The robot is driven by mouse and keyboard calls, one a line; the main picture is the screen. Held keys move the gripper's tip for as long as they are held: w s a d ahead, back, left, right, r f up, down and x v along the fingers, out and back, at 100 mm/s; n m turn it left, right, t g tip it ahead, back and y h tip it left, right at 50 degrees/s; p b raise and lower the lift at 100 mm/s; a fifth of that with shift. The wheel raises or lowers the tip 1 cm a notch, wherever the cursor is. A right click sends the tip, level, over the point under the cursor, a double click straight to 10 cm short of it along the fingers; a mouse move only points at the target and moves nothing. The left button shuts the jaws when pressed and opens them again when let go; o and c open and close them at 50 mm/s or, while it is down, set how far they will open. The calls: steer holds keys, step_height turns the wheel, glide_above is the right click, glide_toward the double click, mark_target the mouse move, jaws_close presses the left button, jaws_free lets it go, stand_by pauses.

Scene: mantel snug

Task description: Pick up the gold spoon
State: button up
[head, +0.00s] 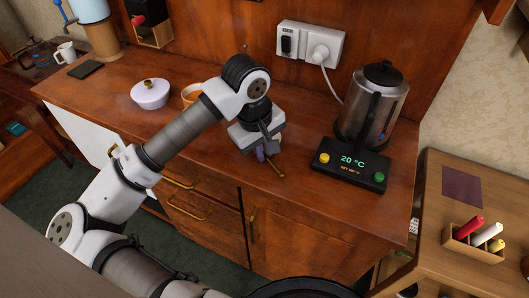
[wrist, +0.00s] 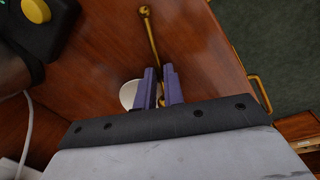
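The gold spoon (wrist: 152,38) shows in the wrist view as a thin gold handle with a knob at its far end. In the head view the spoon (head: 276,168) shows just right of and below my gripper (head: 261,153), near the counter's front edge.
A pale round thing (wrist: 128,95) lies beside the fingers, partly hidden. A kettle (head: 373,105) with its control base (head: 345,165) stands to the right. A lidded white bowl (head: 150,94) and an orange cup (head: 190,94) stand to the left. The counter (head: 110,80) has a drop at its front.

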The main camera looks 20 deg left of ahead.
jaws_close()
step_height(320, 180, up, 20)
steer(key=b, duration=0.2)
stand_by(0.3)
steer(key=shift+a+r, duration=0.1)
steer(key=shift+a, duration=0.05)
